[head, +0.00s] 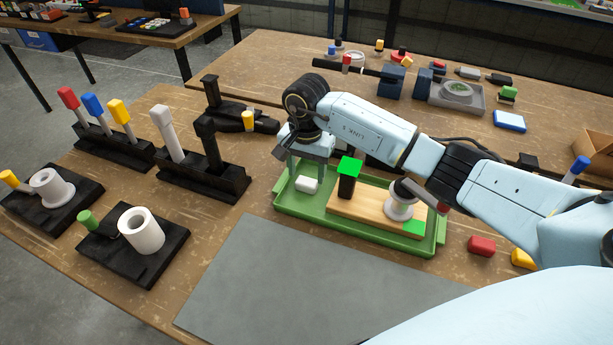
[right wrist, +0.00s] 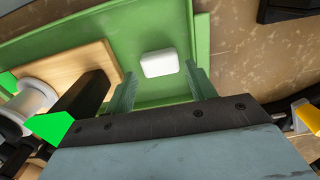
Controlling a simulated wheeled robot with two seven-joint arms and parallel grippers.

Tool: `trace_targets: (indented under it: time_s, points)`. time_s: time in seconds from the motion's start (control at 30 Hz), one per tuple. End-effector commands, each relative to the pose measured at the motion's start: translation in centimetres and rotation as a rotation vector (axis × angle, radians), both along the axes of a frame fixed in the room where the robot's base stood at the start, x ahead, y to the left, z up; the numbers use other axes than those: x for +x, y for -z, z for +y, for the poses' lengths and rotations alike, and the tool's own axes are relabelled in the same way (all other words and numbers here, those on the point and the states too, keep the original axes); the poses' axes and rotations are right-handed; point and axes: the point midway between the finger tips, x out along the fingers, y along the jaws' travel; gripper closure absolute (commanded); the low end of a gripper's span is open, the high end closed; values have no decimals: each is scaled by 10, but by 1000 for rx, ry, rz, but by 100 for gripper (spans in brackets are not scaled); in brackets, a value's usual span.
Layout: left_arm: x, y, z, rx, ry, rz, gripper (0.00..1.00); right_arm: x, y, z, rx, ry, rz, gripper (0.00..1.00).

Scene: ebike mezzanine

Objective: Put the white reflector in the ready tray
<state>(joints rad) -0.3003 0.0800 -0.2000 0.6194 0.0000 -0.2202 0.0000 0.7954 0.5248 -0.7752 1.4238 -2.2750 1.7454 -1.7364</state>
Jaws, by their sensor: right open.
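A small white block with rounded edges, which looks like the white reflector (head: 307,184), lies on the floor of the green tray (head: 346,238), near its left end. The right wrist view shows the reflector (right wrist: 158,63) too, inside the tray's rim (right wrist: 190,30). My right gripper (head: 310,170) is over the tray's left end, close to the reflector. Its two green fingers (right wrist: 163,88) are spread with nothing between their tips, and the reflector shows just beyond them, apart from both. My left gripper is not in view.
The tray also holds a wooden board (head: 375,205) with a green-topped black post (head: 348,175) and a white spool (head: 400,207), close beside my gripper. Black tool racks (head: 215,178) stand left. A grey mat (head: 290,290) lies clear in front. A red block (head: 481,246) sits right.

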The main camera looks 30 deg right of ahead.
Motion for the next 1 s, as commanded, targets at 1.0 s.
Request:
trace_targets:
  time_s: [1.0]
  points:
    - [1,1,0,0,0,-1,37,0,-90,0,-1,1,-1,45]
